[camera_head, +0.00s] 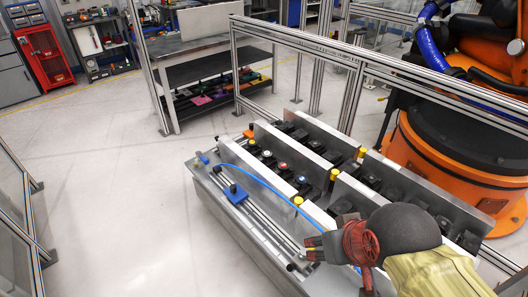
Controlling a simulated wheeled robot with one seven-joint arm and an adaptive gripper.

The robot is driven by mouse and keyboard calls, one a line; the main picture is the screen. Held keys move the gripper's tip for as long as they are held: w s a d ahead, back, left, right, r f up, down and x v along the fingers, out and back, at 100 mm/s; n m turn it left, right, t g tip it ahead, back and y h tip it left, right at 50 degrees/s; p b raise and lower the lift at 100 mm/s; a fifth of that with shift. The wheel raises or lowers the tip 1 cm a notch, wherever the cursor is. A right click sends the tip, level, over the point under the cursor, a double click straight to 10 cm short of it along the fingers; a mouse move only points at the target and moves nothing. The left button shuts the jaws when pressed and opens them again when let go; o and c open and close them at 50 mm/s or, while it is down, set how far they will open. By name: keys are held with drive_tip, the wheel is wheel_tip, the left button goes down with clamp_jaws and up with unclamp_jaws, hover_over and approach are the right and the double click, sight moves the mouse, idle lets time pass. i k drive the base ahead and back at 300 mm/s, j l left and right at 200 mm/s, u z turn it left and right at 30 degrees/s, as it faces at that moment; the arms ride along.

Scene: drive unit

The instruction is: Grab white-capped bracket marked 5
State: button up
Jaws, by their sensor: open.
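A metal fixture bench (262,240) holds rows of black brackets between upright plates. In the front row, one bracket has a pale or white cap (267,154). Another has a white-and-blue cap (301,180), and one between them has a red cap (283,166). The numbers are too small to read, so I cannot tell which bracket is marked 5. My gripper (308,248) is open at the lower right, above the near part of the bench. It points left, apart from these capped brackets. My arm hides the bench's near right part.
Upright plates (312,128) and yellow posts (334,174) stand between the rows. A blue hose (262,182) arches over the front rail. An orange robot (437,165) stands behind at right. Aluminium fence frames (300,45) rise behind the bench. The floor (100,180) at left is clear.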

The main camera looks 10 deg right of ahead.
sight(266, 157)
drive_tip(key=i+j+u, duration=0.1)
drive_tip(key=j, duration=0.25)
drive_tip(key=i+j+u, duration=0.25)
drive_tip(key=i+j, duration=0.2)
drive_tip(key=i+j+u, duration=0.2)
drive_tip(key=i+j, duration=0.15)
drive_tip(key=i+j+u, duration=0.15)
drive_tip(key=i, duration=0.35)
drive_tip(key=i+j+u, duration=0.35)
drive_tip(key=i, duration=1.55)
drive_tip(key=i+j+z, duration=0.1)
drive_tip(key=i, duration=0.95)
drive_tip(key=i+l+z, duration=0.15)
drive_tip(key=i+z, duration=1.1)
drive_tip(key=z, duration=0.15)
drive_tip(key=i+j+z, duration=0.3)
drive_tip(key=z, duration=0.15)
drive_tip(key=i+l+z, duration=0.25)
drive_tip(key=z, duration=0.2)
drive_tip(key=i+l+z, duration=0.15)
drive_tip(key=i+z, duration=0.55)
drive_tip(key=z, duration=0.2)
drive_tip(key=i+z, duration=0.45)
drive_tip(key=i+j+z, duration=0.2)
drive_tip(key=z, duration=0.25)
drive_tip(key=i+j+z, duration=0.15)
drive_tip(key=i+z, duration=0.3)
drive_tip(key=i, duration=0.15)
